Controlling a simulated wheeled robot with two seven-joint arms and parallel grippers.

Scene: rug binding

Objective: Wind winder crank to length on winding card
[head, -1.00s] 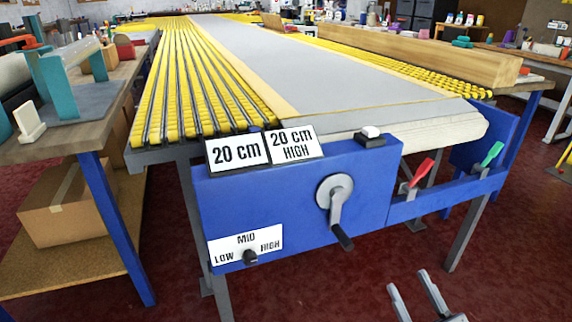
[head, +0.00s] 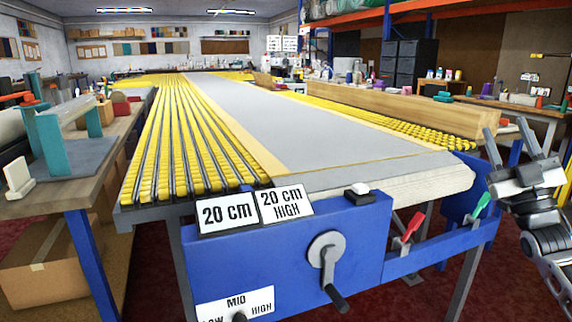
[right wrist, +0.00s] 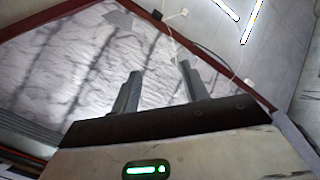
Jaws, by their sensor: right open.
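The winder crank (head: 327,252) is a grey disc with an arm and a dark handle on the front of the blue winder housing. Its handle (head: 336,298) points down and slightly right. A white card reading "20 cm" (head: 226,212) stands on the housing's top left, beside one reading "20 cm HIGH" (head: 285,204). My right gripper (head: 504,127) is raised at the right, fingers up, open and empty, well apart from the crank. Its fingers also show in the right wrist view (right wrist: 160,70), with nothing between them. My left gripper is out of view.
A LOW/MID/HIGH dial plate (head: 235,306) is cut by the lower edge. Red (head: 410,228) and green (head: 481,204) levers and a white button (head: 360,189) are on the winder. A wooden table (head: 92,190) stands left. Red floor lies in front.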

